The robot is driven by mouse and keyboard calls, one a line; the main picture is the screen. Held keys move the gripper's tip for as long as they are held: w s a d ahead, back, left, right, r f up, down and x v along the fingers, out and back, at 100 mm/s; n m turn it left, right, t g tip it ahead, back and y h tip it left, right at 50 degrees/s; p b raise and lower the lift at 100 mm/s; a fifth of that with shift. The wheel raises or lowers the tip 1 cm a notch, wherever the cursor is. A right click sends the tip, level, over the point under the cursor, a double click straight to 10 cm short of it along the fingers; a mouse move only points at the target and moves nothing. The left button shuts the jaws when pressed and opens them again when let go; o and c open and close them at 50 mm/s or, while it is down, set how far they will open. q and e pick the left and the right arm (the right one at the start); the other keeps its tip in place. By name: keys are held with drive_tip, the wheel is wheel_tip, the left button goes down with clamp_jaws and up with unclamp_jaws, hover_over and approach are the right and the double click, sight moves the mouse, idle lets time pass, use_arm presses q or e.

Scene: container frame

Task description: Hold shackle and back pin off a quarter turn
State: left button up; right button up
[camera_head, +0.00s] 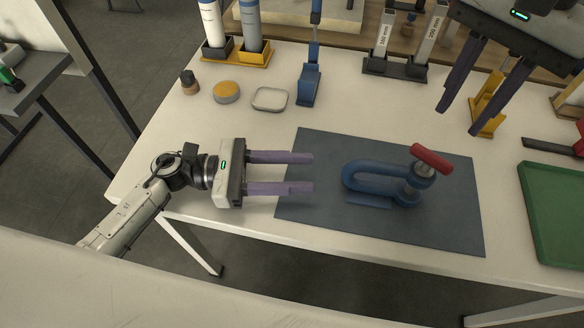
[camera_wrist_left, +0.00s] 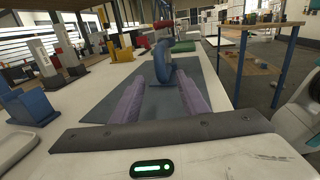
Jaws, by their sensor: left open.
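A blue shackle (camera_head: 362,183) rests on a dark grey mat (camera_head: 310,226), its rounded end toward the left. A pin with a red bar head (camera_head: 431,159) sits through its right end. In the left wrist view the shackle (camera_wrist_left: 163,62) stands ahead, beyond the fingers. My left gripper (camera_head: 301,173) is open and empty, its purple fingers over the mat's left edge, pointing at the shackle's rounded end with a gap between. My right gripper (camera_head: 462,97) is at the upper right, above the table behind the mat, its two fingers apart with nothing seen between them.
A green tray (camera_head: 560,205) lies right of the mat. A yellow stand (camera_head: 488,112) is near my right gripper. The table left of the mat is clear.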

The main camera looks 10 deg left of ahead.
sight(348, 173)
use_arm(q)
drive_tip(key=d, duration=0.3)
drive_tip(key=w+d, duration=0.1)
drive_tip(key=d, duration=0.2)
drive_tip(key=w+d, duration=0.1)
drive_tip(key=d, duration=0.2)
drive_tip(key=shift+d, duration=0.35)
clamp_jaws()
idle(1.0)
